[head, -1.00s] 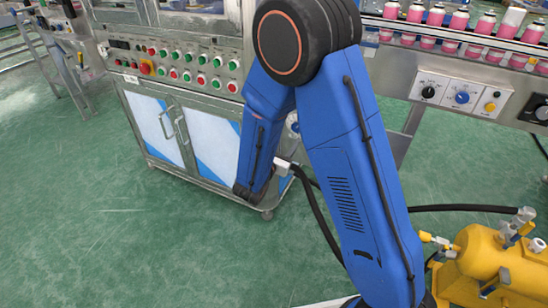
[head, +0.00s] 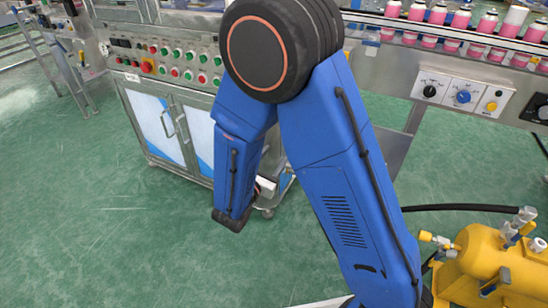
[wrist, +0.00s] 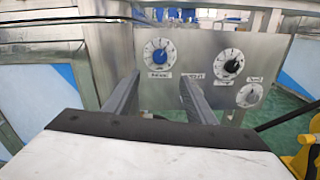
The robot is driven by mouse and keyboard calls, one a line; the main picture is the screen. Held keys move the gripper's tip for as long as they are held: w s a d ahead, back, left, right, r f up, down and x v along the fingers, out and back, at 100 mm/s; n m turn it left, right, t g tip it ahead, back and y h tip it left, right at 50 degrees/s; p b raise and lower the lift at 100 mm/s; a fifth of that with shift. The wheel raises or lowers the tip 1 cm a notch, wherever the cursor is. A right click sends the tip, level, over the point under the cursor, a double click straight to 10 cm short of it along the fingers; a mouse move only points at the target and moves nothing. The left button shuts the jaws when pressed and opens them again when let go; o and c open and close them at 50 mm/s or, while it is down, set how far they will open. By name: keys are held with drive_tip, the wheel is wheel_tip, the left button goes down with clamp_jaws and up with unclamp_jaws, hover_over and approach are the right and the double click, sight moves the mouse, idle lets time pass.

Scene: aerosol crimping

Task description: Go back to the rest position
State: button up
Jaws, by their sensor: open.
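My gripper (wrist: 160,88) shows in the wrist view with its two grey fingers apart and nothing between them. Past the fingers is a metal panel with a blue knob (wrist: 159,56), a black knob (wrist: 231,66) and a pale knob (wrist: 249,95). The fingertips appear in front of the panel's lower part; I cannot tell the exact gap. In the head view my blue arm is bent, with its elbow high in the middle, and my gripper is hidden.
A steel cabinet with a button panel (head: 165,68) stands at left. A conveyor with pink cans (head: 415,35) runs along the upper right, above a knob panel (head: 462,96). A yellow tank (head: 485,262) stands at lower right. The green floor (head: 90,210) at left is clear.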

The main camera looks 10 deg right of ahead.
idle(0.3)
drive_tip(key=s+d+r+m+g, duration=0.3)
drive_tip(key=s+d+m+g, duration=0.35)
drive_tip(key=d, duration=0.45)
drive_tip(key=s+d+r+m+g, duration=0.4)
drive_tip(key=s+d+m+g, duration=0.3)
drive_tip(key=d, duration=0.4)
drive_tip(key=s+r+m+y, duration=0.1)
drive_tip(key=s+m+y, duration=0.5)
drive_tip(key=s, duration=0.4)
drive_tip(key=s+a+r+m+t+y, duration=0.3)
drive_tip(key=s+a+r+m+y, duration=0.1)
drive_tip(key=m, duration=0.3)
drive_tip(key=shift+s+a+r+m+t+y, duration=0.25)
drive_tip(key=shift+s+r+m+t+y, duration=0.1)
drive_tip(key=shift+s+r, duration=0.4)
drive_tip(key=shift+w, duration=0.1)
